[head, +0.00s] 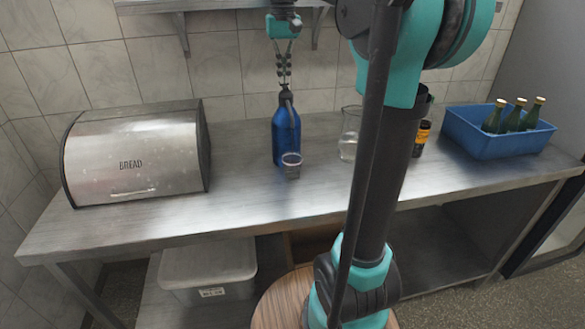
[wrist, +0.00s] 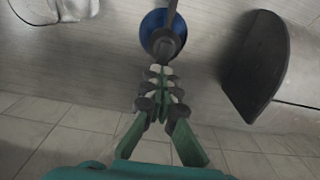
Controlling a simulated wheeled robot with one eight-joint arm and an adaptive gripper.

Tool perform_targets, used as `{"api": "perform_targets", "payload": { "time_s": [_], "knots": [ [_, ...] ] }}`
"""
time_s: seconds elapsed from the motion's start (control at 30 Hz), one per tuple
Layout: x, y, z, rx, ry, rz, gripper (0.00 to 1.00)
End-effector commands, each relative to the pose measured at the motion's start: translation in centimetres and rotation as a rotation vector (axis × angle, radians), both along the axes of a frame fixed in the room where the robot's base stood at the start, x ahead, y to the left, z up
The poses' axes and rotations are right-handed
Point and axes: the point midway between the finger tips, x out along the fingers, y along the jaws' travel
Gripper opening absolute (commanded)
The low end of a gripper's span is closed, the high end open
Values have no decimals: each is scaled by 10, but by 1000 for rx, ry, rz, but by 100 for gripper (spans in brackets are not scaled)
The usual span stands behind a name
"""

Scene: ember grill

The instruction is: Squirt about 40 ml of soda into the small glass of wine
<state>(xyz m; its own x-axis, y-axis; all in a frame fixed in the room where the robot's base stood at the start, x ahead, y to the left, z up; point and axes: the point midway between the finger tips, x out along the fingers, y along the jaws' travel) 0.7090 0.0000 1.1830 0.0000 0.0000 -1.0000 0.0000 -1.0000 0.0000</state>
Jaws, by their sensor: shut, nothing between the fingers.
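The blue soda bottle (head: 286,138) with a dark head stands upright on the steel counter. In the wrist view I look down on its dark head (wrist: 166,44), with the blue body (wrist: 151,24) below. A small clear glass (head: 291,166) stands close in front of the bottle, under its spout side; I cannot make out its contents or level. My gripper (head: 284,82) points down directly above the bottle head, its fingers shut and empty. In the wrist view the shut fingertips (wrist: 162,70) are at the edge of the head; I cannot tell whether they touch it.
A clear glass jug (head: 349,145) stands right of the bottle, partly behind my arm. Farther right are a dark jar with a yellow label (head: 421,138) and a blue crate (head: 480,145) holding green bottles. A bread box (head: 135,160) fills the left. The counter front is clear.

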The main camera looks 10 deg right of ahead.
Motion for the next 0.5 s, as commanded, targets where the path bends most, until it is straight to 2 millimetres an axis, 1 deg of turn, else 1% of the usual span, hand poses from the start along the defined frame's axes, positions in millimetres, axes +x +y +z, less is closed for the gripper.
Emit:
{"api": "perform_targets", "payload": {
  "time_s": [0.33, 0.5],
  "knots": [
    [0, 0, 2, 0, 0, 0, 0],
    [0, 0, 20, 0, 0, 0, 0]
  ]
}}
